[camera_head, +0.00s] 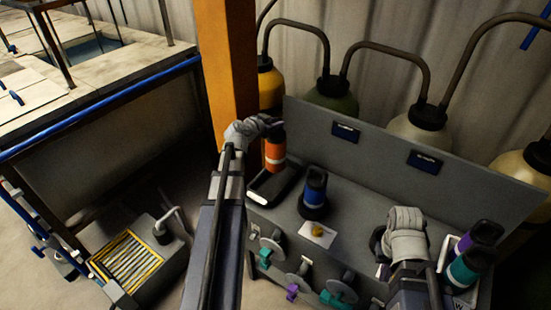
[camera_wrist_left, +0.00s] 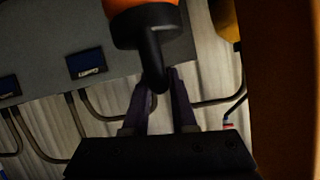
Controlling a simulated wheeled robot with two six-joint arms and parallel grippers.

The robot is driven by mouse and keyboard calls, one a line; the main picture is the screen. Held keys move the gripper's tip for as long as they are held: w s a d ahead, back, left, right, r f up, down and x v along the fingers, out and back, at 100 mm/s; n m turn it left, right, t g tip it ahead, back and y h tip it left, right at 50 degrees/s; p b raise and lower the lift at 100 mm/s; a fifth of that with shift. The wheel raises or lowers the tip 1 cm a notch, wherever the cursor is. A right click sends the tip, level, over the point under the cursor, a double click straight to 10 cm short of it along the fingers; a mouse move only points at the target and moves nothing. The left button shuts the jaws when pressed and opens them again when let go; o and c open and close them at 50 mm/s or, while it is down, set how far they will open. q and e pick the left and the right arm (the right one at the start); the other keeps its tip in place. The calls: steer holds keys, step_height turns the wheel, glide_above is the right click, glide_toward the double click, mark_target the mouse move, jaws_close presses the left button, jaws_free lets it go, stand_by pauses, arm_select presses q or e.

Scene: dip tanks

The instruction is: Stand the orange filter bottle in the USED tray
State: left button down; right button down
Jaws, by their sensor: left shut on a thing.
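The orange filter bottle (camera_head: 274,152), with a pale band and black top, is upright at the left of the grey bench. My left gripper (camera_head: 270,124) is shut on its black top; the left wrist view shows the fingers (camera_wrist_left: 160,92) around the black neck below the orange body (camera_wrist_left: 142,6). The bottle's base is over or at a black tray (camera_head: 264,188) with a small white label that I cannot read; contact is unclear. Another tray (camera_head: 459,301), marked with a "W", holds a purple-topped and a teal bottle. My right gripper (camera_head: 384,245) is mostly hidden behind its wrist.
A blue bottle (camera_head: 315,187) stands on a black base just right of the black tray. Valves with coloured handles (camera_head: 300,275) line the bench front. A tall back panel (camera_head: 385,150) and an orange post (camera_head: 226,70) stand close by.

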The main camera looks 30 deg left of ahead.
mark_target(275, 133)
arm_select(q)
step_height(275, 133, down, 5)
steer(key=b, duration=0.4)
steer(key=shift+f, duration=0.2)
step_height(275, 133, down, 4)
steer(key=b, duration=0.4)
steer(key=shift+r, duration=0.25)
steer(key=shift+f, duration=0.1)
steer(key=c, duration=0.7)
jaws_free()
